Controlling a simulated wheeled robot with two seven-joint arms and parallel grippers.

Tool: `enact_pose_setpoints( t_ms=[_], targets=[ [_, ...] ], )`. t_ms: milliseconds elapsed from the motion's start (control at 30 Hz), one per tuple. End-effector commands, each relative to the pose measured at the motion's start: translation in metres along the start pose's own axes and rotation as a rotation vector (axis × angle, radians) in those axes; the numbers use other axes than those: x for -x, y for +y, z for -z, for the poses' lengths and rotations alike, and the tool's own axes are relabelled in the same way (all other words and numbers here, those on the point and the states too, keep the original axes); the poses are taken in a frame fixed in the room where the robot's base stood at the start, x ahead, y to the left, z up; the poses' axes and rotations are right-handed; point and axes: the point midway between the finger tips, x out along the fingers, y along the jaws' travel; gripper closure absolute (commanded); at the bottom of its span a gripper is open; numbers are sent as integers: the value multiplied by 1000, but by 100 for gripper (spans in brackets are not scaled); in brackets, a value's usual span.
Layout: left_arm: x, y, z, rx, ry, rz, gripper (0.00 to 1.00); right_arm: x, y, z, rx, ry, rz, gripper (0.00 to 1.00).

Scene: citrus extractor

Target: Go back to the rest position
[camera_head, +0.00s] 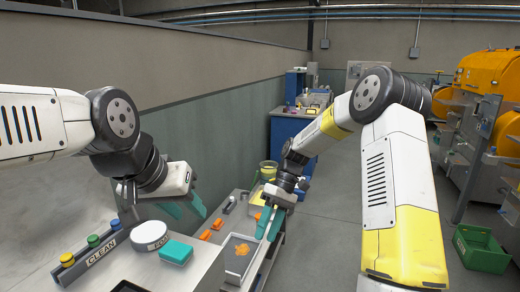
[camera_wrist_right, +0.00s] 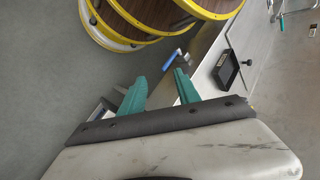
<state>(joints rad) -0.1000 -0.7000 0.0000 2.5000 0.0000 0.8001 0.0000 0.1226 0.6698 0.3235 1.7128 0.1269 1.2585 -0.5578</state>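My left gripper (camera_head: 186,207) hangs over the left part of the bench, with its teal fingers pointing down and to the right. They look apart, and nothing shows between them. My right gripper (camera_head: 269,222) is over the bench near a grey tray (camera_head: 232,277). In the right wrist view its two teal fingers (camera_wrist_right: 159,92) are apart, with nothing between them. Both arms are bent, with their elbows raised.
On the bench are a teal block (camera_head: 175,252), a round white item (camera_head: 150,235) and a "CLEAN" strip with coloured knobs (camera_head: 93,241). A blue cabinet (camera_head: 285,135) stands behind. A green crate (camera_head: 481,249) is on the floor at right. A yellow-rimmed barrel (camera_wrist_right: 140,25) shows in the wrist view.

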Motion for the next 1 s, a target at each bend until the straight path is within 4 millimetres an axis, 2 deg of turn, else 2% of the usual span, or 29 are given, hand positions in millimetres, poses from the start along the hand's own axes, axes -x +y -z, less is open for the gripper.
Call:
enact_pose_setpoints(
  t_ms=[33, 200, 500, 633, 800, 1000],
  targets=[
    [0, 0, 0, 0, 0, 0, 64, 16, -9, -11, -21, 27, -62, 61],
    [0, 0, 0, 0, 0, 0, 64, 57, -32, -48, -111, 132, -229, 61],
    [0, 0, 0, 0, 0, 0, 64, 106, -74, -121, -261, 388, -452, 61],
    [0, 0, 0, 0, 0, 0, 64, 116, -91, -155, -318, 523, -515, 61],
    [0, 0, 0, 0, 0, 0, 64, 120, -108, -195, -381, 705, -564, 61],
    [0, 0, 0, 0, 0, 0, 64, 116, -118, -223, -424, 860, -575, 61]
  ],
)
